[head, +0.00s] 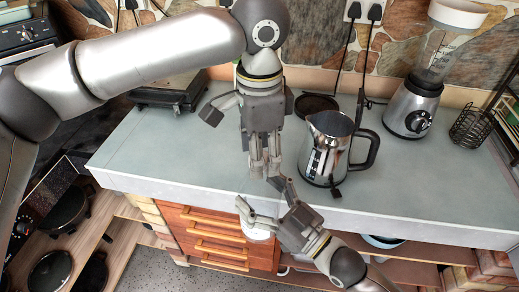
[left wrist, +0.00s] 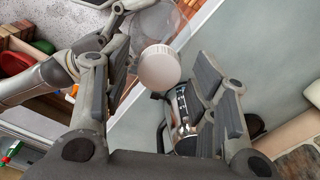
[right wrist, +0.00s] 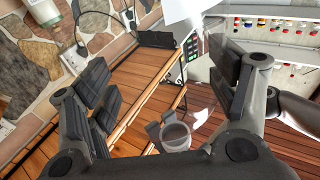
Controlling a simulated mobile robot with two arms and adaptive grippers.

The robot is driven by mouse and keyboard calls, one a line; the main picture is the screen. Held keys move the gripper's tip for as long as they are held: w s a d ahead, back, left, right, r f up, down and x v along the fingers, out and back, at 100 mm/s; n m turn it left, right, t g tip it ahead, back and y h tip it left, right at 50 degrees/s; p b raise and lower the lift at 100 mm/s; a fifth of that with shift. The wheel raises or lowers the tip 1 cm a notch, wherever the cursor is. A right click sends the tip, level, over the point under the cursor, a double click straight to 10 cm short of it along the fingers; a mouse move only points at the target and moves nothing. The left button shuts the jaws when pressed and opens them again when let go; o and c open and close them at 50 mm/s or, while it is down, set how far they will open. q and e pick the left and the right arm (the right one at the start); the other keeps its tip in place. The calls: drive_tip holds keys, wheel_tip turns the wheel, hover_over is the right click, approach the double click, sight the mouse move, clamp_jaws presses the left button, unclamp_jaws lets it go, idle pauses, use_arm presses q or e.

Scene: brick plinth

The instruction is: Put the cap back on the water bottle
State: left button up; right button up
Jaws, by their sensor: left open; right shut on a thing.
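The white ridged cap (left wrist: 160,67) shows between my left gripper's fingers in the left wrist view. The clear water bottle (left wrist: 163,20) shows beyond it; I cannot tell whether cap and bottle touch. My right gripper (head: 262,202) is shut on the bottle in front of the counter edge. A whitish round part shows below its fingers in the head view, too small to identify. My left gripper (head: 266,171) points down just above my right gripper. It is open, its fingers (left wrist: 150,85) apart around the cap's sides without visible grip.
A steel jug (head: 325,150) stands on the grey counter (head: 205,160), close to the right of both grippers. A blender (head: 415,105) and a wire basket (head: 468,125) are farther right. Drawers (head: 215,235) lie below.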

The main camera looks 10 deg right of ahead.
use_arm(q)
drive_tip(key=shift+r, duration=2.25)
drive_tip(key=shift+c, duration=0.2)
drive_tip(key=shift+r+n, duration=0.5)
wheel_tip(320, 180, up, 2)
drive_tip(key=n, duration=0.2)
drive_tip(key=shift+r+n, duration=0.25)
drive_tip(key=shift+n, duration=0.15)
drive_tip(key=shift+f, duration=0.1)
drive_tip(key=shift+f, duration=3.95)
